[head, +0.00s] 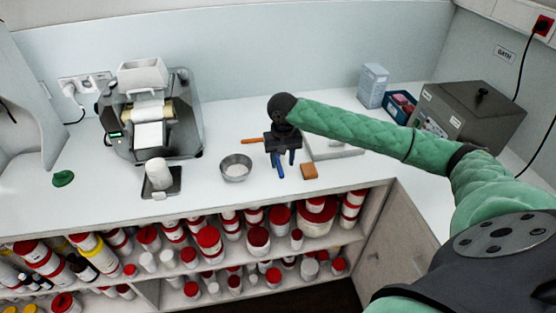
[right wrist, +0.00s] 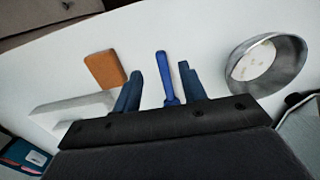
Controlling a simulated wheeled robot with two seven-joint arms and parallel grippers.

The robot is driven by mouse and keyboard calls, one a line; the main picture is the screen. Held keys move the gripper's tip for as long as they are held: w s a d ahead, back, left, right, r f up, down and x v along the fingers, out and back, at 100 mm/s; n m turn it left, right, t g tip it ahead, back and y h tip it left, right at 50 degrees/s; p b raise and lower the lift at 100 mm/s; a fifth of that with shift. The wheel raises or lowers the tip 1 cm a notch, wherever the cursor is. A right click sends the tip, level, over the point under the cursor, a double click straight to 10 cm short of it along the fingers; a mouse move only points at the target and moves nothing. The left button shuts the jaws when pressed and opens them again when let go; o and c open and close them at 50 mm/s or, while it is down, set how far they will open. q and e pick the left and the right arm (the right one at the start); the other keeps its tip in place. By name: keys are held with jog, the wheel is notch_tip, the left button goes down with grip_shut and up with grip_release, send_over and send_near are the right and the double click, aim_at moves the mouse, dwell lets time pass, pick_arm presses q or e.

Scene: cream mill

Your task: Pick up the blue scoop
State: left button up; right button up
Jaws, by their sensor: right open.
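The blue scoop (head: 280,171) lies on the white counter below my right gripper (head: 283,160), partly hidden by it in the head view. In the right wrist view, the scoop's blue handle (right wrist: 168,80) shows between the two dark blue fingers of my right gripper (right wrist: 161,62). The fingers stand apart on both sides of the handle, with a visible gap on each side. The scoop's other end is hidden behind the gripper body. My left gripper is not in view.
A steel bowl (head: 236,168) stands left of the gripper and a brown block (head: 309,171) lies to its right. An orange handle (head: 251,141) and a pale flat tray (head: 335,150) lie close by. A grey machine (head: 150,115) stands further left. Shelves of jars are below the counter's front edge.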

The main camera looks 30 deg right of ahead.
aim_at(281, 172)
jog(key=shift+w+f, duration=0.1)
jog(key=shift+f, duration=0.1)
jog(key=shift+w+d+f+p, duration=0.1)
jog(key=shift+w+f+p, duration=0.05)
jog(key=shift+f+p, duration=0.2)
jog(key=f, duration=0.1)
jog(key=f+p, duration=0.2)
jog(key=shift+w+f, duration=0.15)
jog(key=shift+w, duration=0.1)
jog(key=shift+f, duration=0.55)
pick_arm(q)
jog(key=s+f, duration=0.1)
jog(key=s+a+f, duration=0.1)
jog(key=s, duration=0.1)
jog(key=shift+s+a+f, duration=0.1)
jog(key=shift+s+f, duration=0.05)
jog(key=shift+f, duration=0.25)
pick_arm(e)
grip_shut()
